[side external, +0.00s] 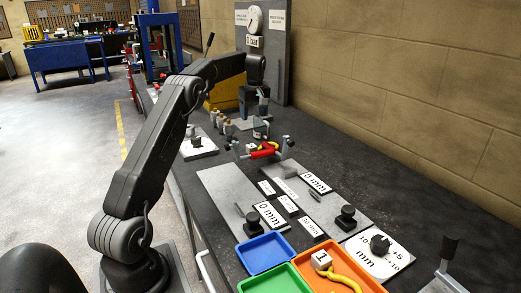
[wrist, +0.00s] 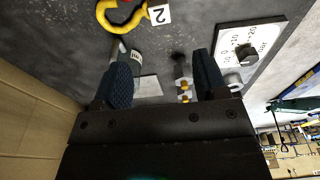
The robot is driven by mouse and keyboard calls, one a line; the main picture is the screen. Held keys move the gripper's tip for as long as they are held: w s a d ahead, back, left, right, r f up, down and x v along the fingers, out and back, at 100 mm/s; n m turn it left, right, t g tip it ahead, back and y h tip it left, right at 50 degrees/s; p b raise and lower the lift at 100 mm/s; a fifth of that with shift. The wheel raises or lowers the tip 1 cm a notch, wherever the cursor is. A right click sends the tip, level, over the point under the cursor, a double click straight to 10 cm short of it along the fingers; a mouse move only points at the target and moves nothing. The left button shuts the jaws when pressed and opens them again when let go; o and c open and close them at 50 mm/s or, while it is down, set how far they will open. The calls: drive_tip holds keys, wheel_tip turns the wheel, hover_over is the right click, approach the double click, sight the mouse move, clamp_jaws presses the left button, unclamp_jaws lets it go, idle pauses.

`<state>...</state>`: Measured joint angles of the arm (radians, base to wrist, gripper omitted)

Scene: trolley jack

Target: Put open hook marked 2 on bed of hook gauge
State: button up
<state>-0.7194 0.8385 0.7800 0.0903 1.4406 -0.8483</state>
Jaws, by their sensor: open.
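My gripper (wrist: 162,75) is open, with its two dark blue fingers apart and nothing between the tips. In the side view it hangs over the far part of the bench (side external: 262,108). A yellow open hook (wrist: 122,16) with a white tag marked 2 (wrist: 159,14) lies at the top of the wrist view, beyond the fingertips and apart from them. Two grey gauge plates (side external: 215,182) (side external: 325,190) carry 0 mm cards; which is the hook gauge, I cannot tell.
A small container (wrist: 135,58) and a white-and-orange thing (wrist: 184,90) stand near the fingers. A white dial plate (wrist: 240,50) is to the right. Blue (side external: 265,254) and green trays stand in front.

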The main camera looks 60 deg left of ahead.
drive_tip(key=f, duration=0.1)
hover_over(252, 146)
drive_tip(key=f, duration=0.7)
drive_tip(key=shift+s+d+f, duration=0.2)
drive_tip(key=shift+d+f, duration=0.1)
drive_tip(key=shift+d, duration=0.1)
drive_tip(key=shift+w+a+f, duration=0.1)
drive_tip(key=shift+a+f, duration=0.05)
drive_tip(key=shift+f, duration=0.75)
drive_tip(key=shift+a+f, duration=0.2)
drive_tip(key=shift+f, duration=0.7)
drive_tip(key=shift+w+a+f, duration=0.1)
drive_tip(key=shift+a+f, duration=0.05)
drive_tip(key=shift+f, duration=0.75)
drive_tip(key=c, duration=1.2)
drive_tip(key=shift+r, duration=0.1)
clamp_jaws()
drive_tip(key=shift+r, duration=0.15)
